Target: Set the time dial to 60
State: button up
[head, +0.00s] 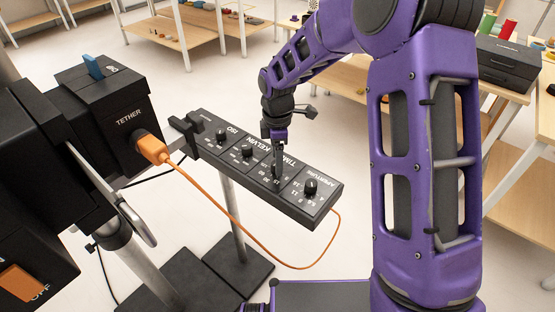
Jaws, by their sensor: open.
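A black control panel (325,207) on a stand carries a row of sections labelled ISO, KELVIN, TIME and APERTURE, with the lettering upside down in the head view. My gripper (277,172) points down over the TIME section, its fingers at or just above where the time dial sits. The fingers are open, but they look narrow from this side. The time dial is mostly hidden behind them, so its setting cannot be read, nor whether they touch it. Small numbers, partly legible, lie around it.
The kelvin dial (247,151) and aperture dial (310,187) flank the gripper closely; the ISO dial (222,134) is farther left. A black TETHER box (113,95) stands left, with an orange cable (215,213) looping below the panel. Shelves stand behind.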

jog(key=shift+f, duration=0.25)
grip_shut()
jog(key=shift+m, duration=0.3)
jog(key=m, duration=0.3)
jog(key=shift+m, duration=0.3)
jog(key=shift+m+b, duration=0.35)
jog(key=shift+m, duration=1.45)
